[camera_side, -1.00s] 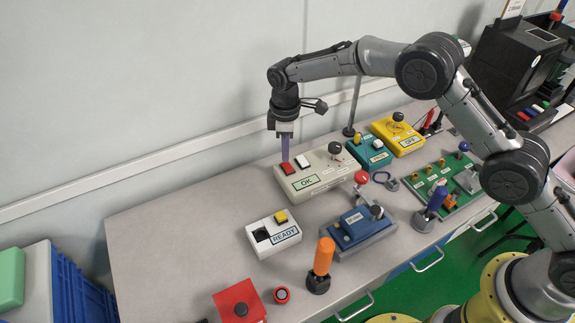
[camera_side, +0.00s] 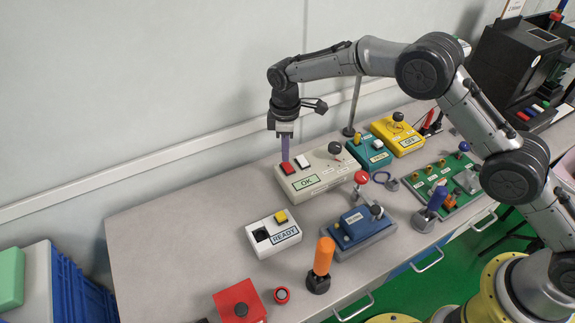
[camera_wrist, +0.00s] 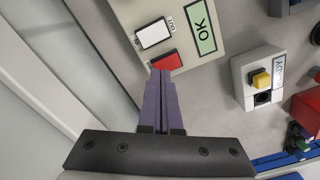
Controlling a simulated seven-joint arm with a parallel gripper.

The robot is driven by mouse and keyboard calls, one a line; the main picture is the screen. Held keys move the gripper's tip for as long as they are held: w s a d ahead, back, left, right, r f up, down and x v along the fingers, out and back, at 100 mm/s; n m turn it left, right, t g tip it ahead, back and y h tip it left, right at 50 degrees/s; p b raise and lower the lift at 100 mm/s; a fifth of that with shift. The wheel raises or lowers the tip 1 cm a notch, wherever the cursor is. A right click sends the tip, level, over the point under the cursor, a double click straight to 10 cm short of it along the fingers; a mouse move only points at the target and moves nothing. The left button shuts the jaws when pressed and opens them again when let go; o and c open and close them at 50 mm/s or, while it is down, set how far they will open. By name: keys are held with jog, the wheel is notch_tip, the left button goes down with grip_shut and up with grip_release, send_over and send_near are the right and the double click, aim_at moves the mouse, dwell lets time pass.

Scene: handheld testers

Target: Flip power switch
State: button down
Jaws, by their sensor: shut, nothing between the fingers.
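A beige tester box (camera_side: 326,176) with a green-framed OK label stands near the back of the bench. On its left end are a red rocker switch (camera_side: 288,168) and a white rocker switch (camera_side: 303,161), and a black knob rises at its far right. My gripper (camera_side: 285,159) points straight down with its purple fingers together, tips at the red switch. In the wrist view the fingertips (camera_wrist: 160,73) overlap the near edge of the red switch (camera_wrist: 165,62), beside the white one (camera_wrist: 153,33). I cannot tell whether the tips touch it.
A white READY box (camera_side: 282,238) with a yellow button sits in front. A blue tester (camera_side: 362,230), an orange-handled tool (camera_side: 321,262) and a red box (camera_side: 240,302) stand nearer. Teal (camera_side: 369,152) and yellow (camera_side: 398,134) boxes stand right. The wall is close behind.

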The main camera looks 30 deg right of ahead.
jog(key=shift+f, duration=1)
dwell(0.8)
jog(key=shift+r, duration=3.55)
